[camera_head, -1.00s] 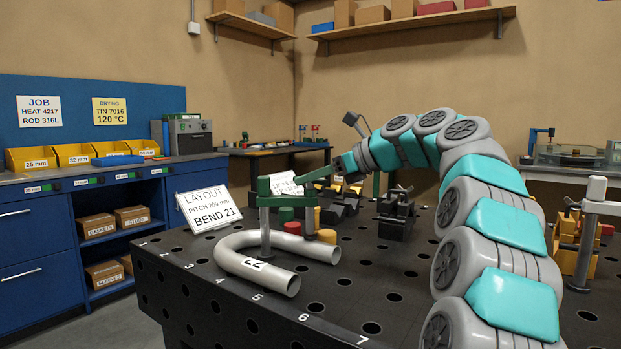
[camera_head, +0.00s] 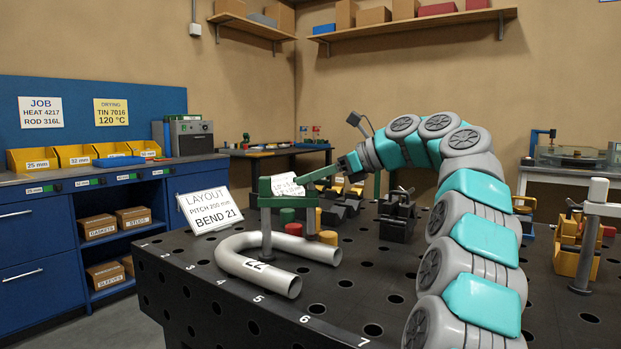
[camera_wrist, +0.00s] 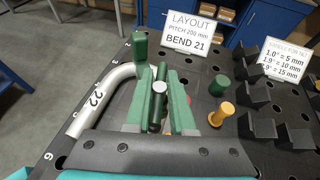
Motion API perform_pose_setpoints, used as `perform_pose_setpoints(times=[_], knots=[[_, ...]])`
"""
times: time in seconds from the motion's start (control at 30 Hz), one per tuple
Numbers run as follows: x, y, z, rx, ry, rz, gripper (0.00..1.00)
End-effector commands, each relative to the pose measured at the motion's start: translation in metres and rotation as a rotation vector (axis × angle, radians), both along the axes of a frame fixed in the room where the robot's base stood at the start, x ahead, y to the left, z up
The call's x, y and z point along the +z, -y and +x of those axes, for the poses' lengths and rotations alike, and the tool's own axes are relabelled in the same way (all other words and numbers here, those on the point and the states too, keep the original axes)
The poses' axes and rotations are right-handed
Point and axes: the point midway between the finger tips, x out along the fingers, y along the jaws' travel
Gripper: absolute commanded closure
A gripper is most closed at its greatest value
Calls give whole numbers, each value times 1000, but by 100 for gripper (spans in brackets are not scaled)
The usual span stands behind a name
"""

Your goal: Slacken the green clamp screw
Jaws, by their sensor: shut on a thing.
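The green clamp (camera_head: 265,187) stands on the bench with its grey post beside a bent grey pipe (camera_head: 232,262) marked 22. Its green arm reaches right, over the pipe's end region. My gripper (camera_head: 302,180) is at the right end of that arm, reaching in from the right. In the wrist view, my gripper (camera_wrist: 160,92) has its two green fingers closed around the green clamp screw (camera_wrist: 159,87), whose round grey top shows between them. The clamp's upright green end (camera_wrist: 140,45) shows just beyond. The screw's lower part is hidden by the fingers.
A red-topped stop (camera_head: 287,215), a green-topped stop (camera_head: 288,229) and a yellow one (camera_head: 328,237) stand near the clamp. A layout sign (camera_head: 208,209) stands behind the pipe. Black V-blocks (camera_head: 397,217) and a yellow fixture (camera_head: 572,255) stand to the right.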

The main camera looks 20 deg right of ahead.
Motion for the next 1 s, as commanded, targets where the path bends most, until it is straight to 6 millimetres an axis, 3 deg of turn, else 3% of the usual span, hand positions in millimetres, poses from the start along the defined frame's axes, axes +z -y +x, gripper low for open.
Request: perform_pose_setpoints(times=[0.13,0.17,0.47,1.0], knots=[[-4,4,1,-9,-6,-1,100],[-4,4,1,-10,-7,0,75],[-3,2,1,-5,-6,0,41],[0,1,0,-42,-3,6,41]])
